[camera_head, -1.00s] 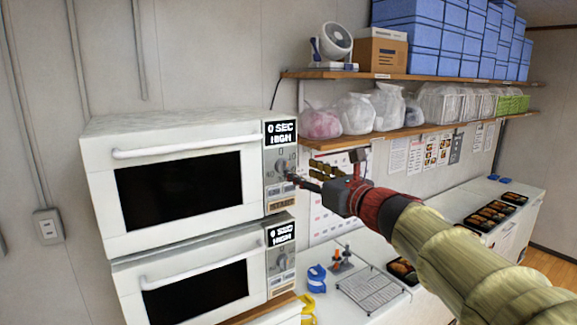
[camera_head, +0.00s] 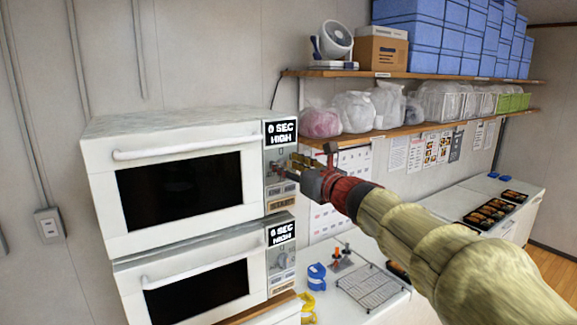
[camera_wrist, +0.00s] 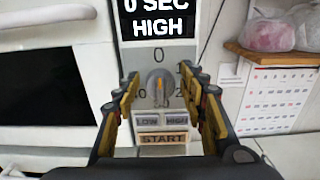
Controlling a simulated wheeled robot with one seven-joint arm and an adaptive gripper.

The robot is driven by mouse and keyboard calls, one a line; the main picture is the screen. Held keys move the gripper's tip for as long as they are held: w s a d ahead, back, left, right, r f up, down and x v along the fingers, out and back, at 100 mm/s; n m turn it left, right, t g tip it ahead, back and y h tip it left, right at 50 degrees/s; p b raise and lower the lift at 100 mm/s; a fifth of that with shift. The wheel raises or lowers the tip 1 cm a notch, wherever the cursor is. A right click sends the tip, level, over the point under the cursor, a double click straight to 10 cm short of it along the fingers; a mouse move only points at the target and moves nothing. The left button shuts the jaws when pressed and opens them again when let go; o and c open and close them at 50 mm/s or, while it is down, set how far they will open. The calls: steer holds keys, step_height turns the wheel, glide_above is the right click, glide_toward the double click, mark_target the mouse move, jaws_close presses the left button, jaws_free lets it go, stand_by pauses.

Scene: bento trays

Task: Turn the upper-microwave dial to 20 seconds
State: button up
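The upper microwave (camera_head: 105,150) is white and stands on the lower microwave (camera_head: 125,270). Its display (camera_head: 281,132) reads 0 SEC HIGH, also in the wrist view (camera_wrist: 156,17). The dial (camera_wrist: 160,87) is a grey round knob with an orange pointer, below the mark 0. LOW and HIGH buttons and a START button (camera_wrist: 163,138) are below it. My gripper (camera_head: 284,168) is at the upper control panel. In the wrist view my gripper (camera_wrist: 163,88) is open, one finger each side of the dial. I cannot tell whether the fingers touch it; in the head view they hide it.
The lower microwave's display (camera_head: 281,234) also reads 0 SEC HIGH. A shelf (camera_head: 420,129) with plastic bags is behind my arm. A wire rack (camera_head: 372,287) and a blue object (camera_head: 316,274) lie on the counter to the lower right. A wall calendar (camera_wrist: 271,100) hangs right of the microwave.

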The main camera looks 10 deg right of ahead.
steer(key=c, duration=0.9)
steer(key=m, duration=0.5)
steer(key=shift+w+d+m+p, duration=0.1)
steer(key=shift+d+m+p, duration=0.2)
steer(key=shift+m, duration=0.1)
steer(key=m, duration=0.2)
steer(key=m+p, duration=0.1)
steer(key=m, duration=0.2)
steer(key=shift+d+f, duration=0.15)
steer(key=shift+f, duration=0.05)
steer(key=m+p, duration=0.1)
steer(key=m, duration=0.1)
steer(key=m+p, duration=0.1)
steer(key=m, duration=0.1)
steer(key=m+p, duration=0.1)
steer(key=m, duration=0.1)
steer(key=shift+w+f+m, duration=0.1)
steer(key=shift+f+m, duration=0.2)
steer(key=shift+m, duration=0.1)
steer(key=m+p, duration=0.1)
steer(key=m, duration=0.1)
steer(key=m+p, duration=0.1)
steer(key=m, duration=0.1)
steer(key=m+p, duration=0.1)
steer(key=m, duration=0.1)
steer(key=shift+f, duration=0.3)
steer(key=shift+f, duration=0.1)
steer(key=o, duration=1)
steer(key=shift+c, duration=0.2)
